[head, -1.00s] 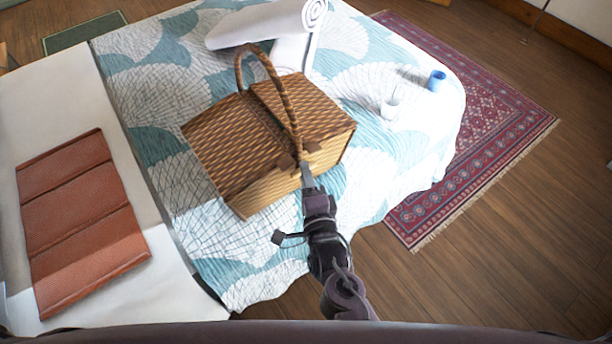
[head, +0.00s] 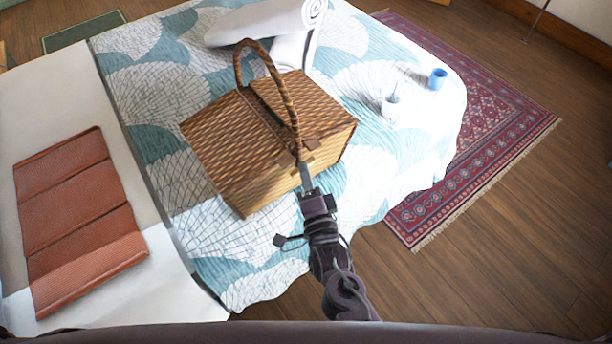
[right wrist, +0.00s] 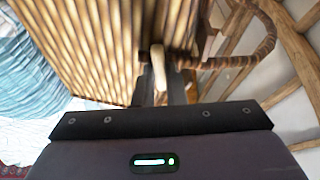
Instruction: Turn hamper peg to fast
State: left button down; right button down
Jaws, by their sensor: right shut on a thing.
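The wicker hamper (head: 225,160) stands on the bed, its lid down and its braided handle (head: 285,95) upright. My right gripper (head: 304,170) reaches the hamper's front face, just below the handle's near end. In the right wrist view, its fingers (right wrist: 161,88) are shut on a pale wooden peg (right wrist: 158,62), which stands out against the woven front (right wrist: 85,40). In the head view the peg is too small and covered to make out. How far the peg is turned is hard to tell. My left gripper is not in view.
A rolled white towel or blanket (head: 260,22) lies behind the hamper. A folded rust-coloured blanket (head: 75,220) lies at left. A red patterned rug (head: 480,150) covers the floor at right.

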jog(key=shift+w+d+f+n+y+b, duration=0.15)
jog(key=shift+n+y+b, duration=0.95)
jog(key=shift+n, duration=2.25)
jog(key=shift+d+f+n+y+b, duration=0.1)
jog(key=shift+n+y+b, duration=0.15)
jog(key=shift+n+y, duration=2.3)
jog(key=shift+w+d+f+n+y+b, duration=0.15)
jog(key=shift+n+y+b, duration=0.55)
jog(key=shift+n, duration=3.4)
jog(key=c, duration=1.5)
grip_release()
jog(key=shift+s, duration=0.1)
jog(key=b+v, duration=0.1)
jog(key=v, duration=0.6)
jog(key=shift+s+d+f, duration=0.1)
jog(key=shift+s+d, duration=0.15)
